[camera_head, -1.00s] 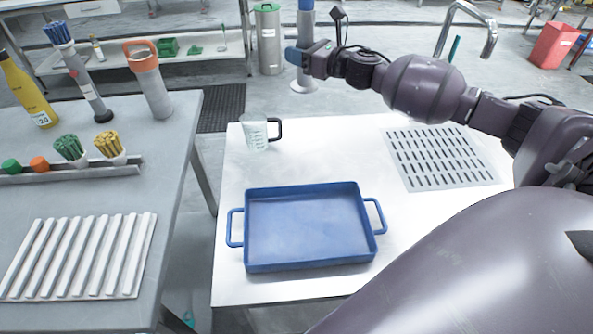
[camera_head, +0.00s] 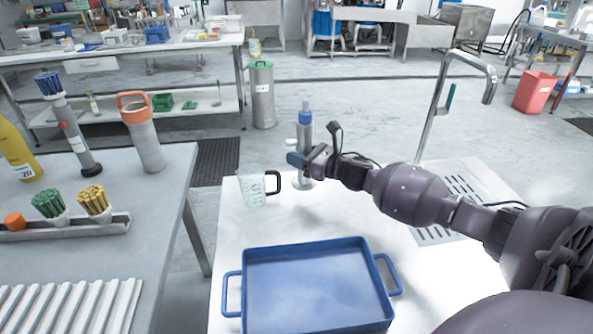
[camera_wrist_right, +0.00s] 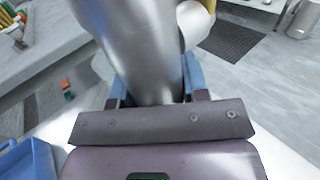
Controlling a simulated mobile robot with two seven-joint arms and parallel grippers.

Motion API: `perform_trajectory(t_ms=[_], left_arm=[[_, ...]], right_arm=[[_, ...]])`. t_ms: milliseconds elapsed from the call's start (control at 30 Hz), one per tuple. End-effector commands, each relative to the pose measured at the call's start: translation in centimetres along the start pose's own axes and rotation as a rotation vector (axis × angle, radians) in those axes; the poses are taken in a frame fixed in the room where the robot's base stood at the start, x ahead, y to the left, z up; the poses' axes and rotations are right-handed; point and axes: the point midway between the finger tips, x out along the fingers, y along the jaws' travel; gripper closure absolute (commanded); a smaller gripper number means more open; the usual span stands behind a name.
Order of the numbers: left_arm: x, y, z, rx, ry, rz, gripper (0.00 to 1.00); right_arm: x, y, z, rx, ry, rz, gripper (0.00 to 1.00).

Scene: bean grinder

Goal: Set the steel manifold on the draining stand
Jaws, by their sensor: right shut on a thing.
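The steel manifold (camera_head: 304,145) appears to be the upright grey metal tube with a blue upper part, small side stubs and a flared base. My right gripper (camera_head: 297,160) is shut on its middle, at the table's far edge; I cannot tell if the base touches the table. In the right wrist view the shiny metal tube (camera_wrist_right: 140,50) with a round side branch sits between my blue fingertips (camera_wrist_right: 155,88). The draining stand is not certain: a slotted pale plate (camera_head: 432,236) lies right on the white table, partly behind my arm, and a ribbed white rack (camera_head: 65,312) lies left.
A clear mug with black handle (camera_head: 256,188) stands just left of the manifold. A blue tray (camera_head: 315,288) fills the table's front. A tall faucet (camera_head: 440,100) rises behind the slotted plate. The grey table at left carries bottles and a rail of colored holders (camera_head: 75,232).

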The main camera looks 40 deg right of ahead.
Motion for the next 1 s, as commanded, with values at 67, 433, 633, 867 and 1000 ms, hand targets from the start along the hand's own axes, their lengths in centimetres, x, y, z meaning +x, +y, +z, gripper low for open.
perform_trajectory(t_ms=[67,433,633,867,1000], left_arm=[[0.1,0.0,0.0,0.001,0.000,0.001,0.29],[0.8,0.3,1.2,0.002,-0.021,0.007,0.29],[0.8,0.3,0.5,0.003,-0.007,0.008,0.29],[0.8,0.3,0.6,0.003,-0.008,0.008,0.29],[0.7,0.2,0.8,0.003,-0.013,0.007,0.29]], right_arm=[[0.1,0.0,-0.1,-0.001,-0.004,0.000,0.97],[0.1,0.0,-4.2,0.003,0.000,0.000,0.97],[0.1,0.0,-4.3,-0.002,-0.006,0.000,0.96],[0.1,0.0,-4.6,-0.001,-0.005,0.000,0.97],[0.0,0.0,-4.7,-0.001,-0.003,0.000,0.44]])
